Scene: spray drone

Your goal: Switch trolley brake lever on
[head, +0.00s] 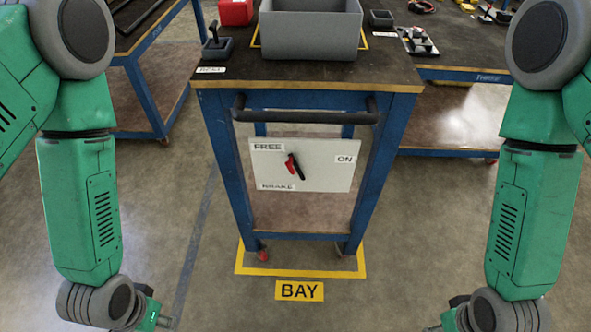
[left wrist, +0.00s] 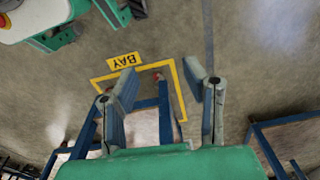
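The brake lever (head: 295,166), red and black, sits in the middle of a pale panel (head: 330,176) on the front of the blue trolley (head: 226,160). It looks slanted between upper left and lower right, and its red part is toward the FREE label (head: 268,147). The ON label (head: 345,159) is at the panel's right. My left gripper (head: 158,318) is low at the left in the head view, well apart from the lever. In the left wrist view its fingers (left wrist: 163,78) are spread and empty. My right gripper (head: 440,326) barely shows at the bottom edge; its fingers are unclear.
A black push handle (head: 306,116) crosses the trolley above the panel. A grey bin (head: 310,30) stands on top. The trolley stands within yellow floor marking by a BAY sign (head: 299,291). Other blue tables (head: 133,75) stand left and right. The floor in front is clear.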

